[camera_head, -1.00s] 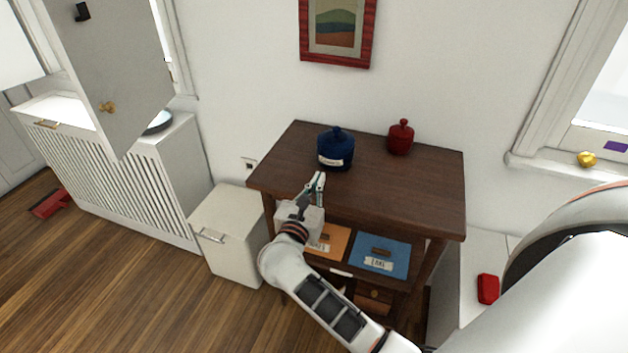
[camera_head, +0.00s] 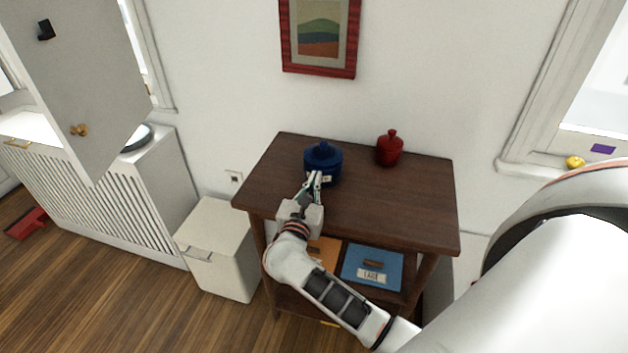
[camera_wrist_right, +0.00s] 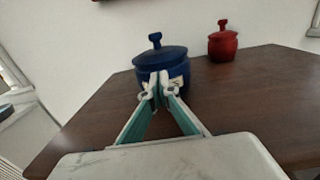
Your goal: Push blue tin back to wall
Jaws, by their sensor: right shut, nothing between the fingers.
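The blue tin (camera_head: 322,160) stands upright on the dark wooden table (camera_head: 400,205), with a knobbed lid and a pale label on its front. It also shows in the right wrist view (camera_wrist_right: 160,64). Bare tabletop lies between the tin and the white wall (camera_head: 220,90) behind it. My right gripper (camera_head: 315,177) is shut and empty, its fingertips right at the tin's front by the label. In the wrist view the fingertips (camera_wrist_right: 159,90) overlap the tin's lower front; whether they touch it I cannot tell. My left gripper is not in view.
A red lidded tin (camera_head: 389,150) stands to the right of the blue one, near the table's back edge. A framed picture (camera_head: 320,38) hangs above. A white bin (camera_head: 217,250) stands at the table's left. The right part of the tabletop is clear.

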